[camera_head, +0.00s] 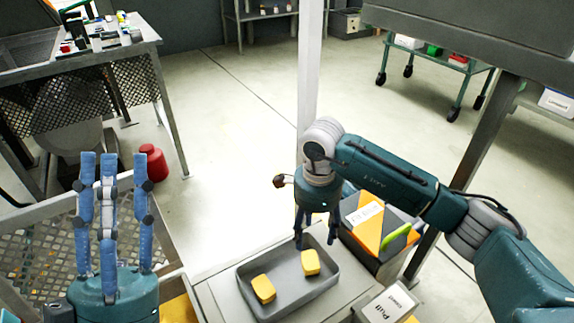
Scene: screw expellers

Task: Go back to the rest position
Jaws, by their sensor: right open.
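My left gripper (115,200) is at the lower left, its blue fingers pointing up and apart, with nothing between them. My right gripper (316,238) hangs fingers-down over the back right part of a grey tray (247,274). Its fingers are apart and I see nothing held in them. Two yellow blocks lie in the tray: one at the left (263,289) and one at the right (311,263), just below the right gripper. I cannot tell whether a fingertip touches the right block.
An orange and black box (372,228) stands right of the tray, close to my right gripper. A white labelled box (388,303) is in front. A metal post (309,70) rises behind. A cluttered table (140,42) is back left; a red canister (152,162) stands below it.

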